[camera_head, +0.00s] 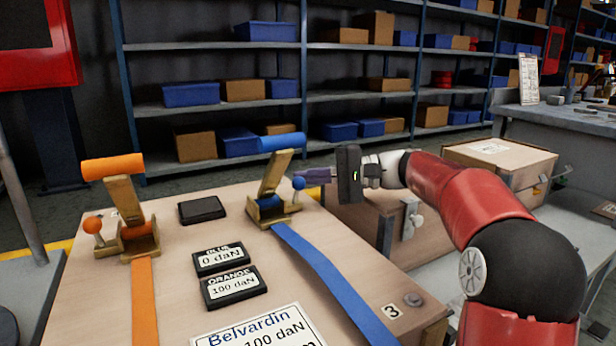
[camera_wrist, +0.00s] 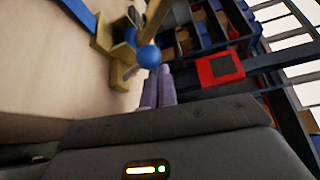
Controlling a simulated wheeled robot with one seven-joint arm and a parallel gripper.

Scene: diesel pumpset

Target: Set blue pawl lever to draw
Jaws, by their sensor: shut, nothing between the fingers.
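The blue ratchet has a brass body (camera_head: 268,205), a raised handle with a blue grip (camera_head: 282,142), and a small blue ball (camera_head: 298,183) on its right side, which looks like the pawl lever knob. A blue strap (camera_head: 335,283) runs from it toward the front. My gripper (camera_head: 303,176) is shut and empty, with its fingertips close to the right of the blue ball. In the wrist view the blue ball (camera_wrist: 148,57) sits just beyond the fingertips (camera_wrist: 159,72). I cannot tell whether they touch. The blue display (camera_head: 220,259) reads 0 daN.
An orange ratchet (camera_head: 128,230) with an orange ball (camera_head: 93,225) and strap stands at the left; its display (camera_head: 234,288) reads 100 daN. A black pad (camera_head: 201,209) lies between the ratchets. Shelves stand behind.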

